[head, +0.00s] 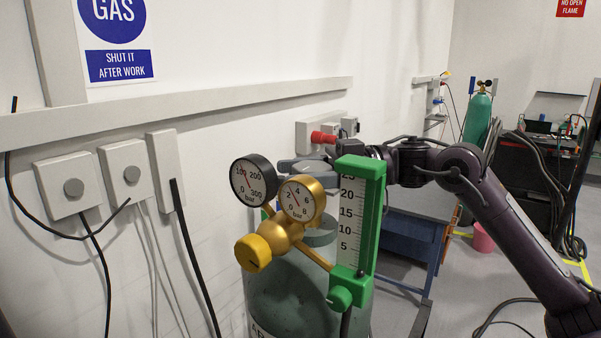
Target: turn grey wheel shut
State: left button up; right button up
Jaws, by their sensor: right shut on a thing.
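The grey wheel (298,163) sits on top of the dark green gas cylinder (285,303), behind two round gauges, and only part of its rim shows. My right gripper (377,154) reaches in from the right at the wheel's height and is shut on the wheel. My left gripper is not in view.
A black gauge (253,181), a gold gauge (302,199) and a yellow knob (253,253) stand in front of the wheel. Wall boxes (65,184) with cables are at left. A blue bench (408,239) stands behind. Open floor shows at lower right.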

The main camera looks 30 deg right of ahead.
jog(key=shift+r, duration=0.1)
dwell(0.7)
jog(key=o, duration=0.7)
jog(key=shift+d, duration=0.2)
jog(key=b+v, duration=0.5)
jog(key=v, duration=0.2)
jog(key=shift+s+d, duration=0.15)
jog(key=shift+d, duration=0.05)
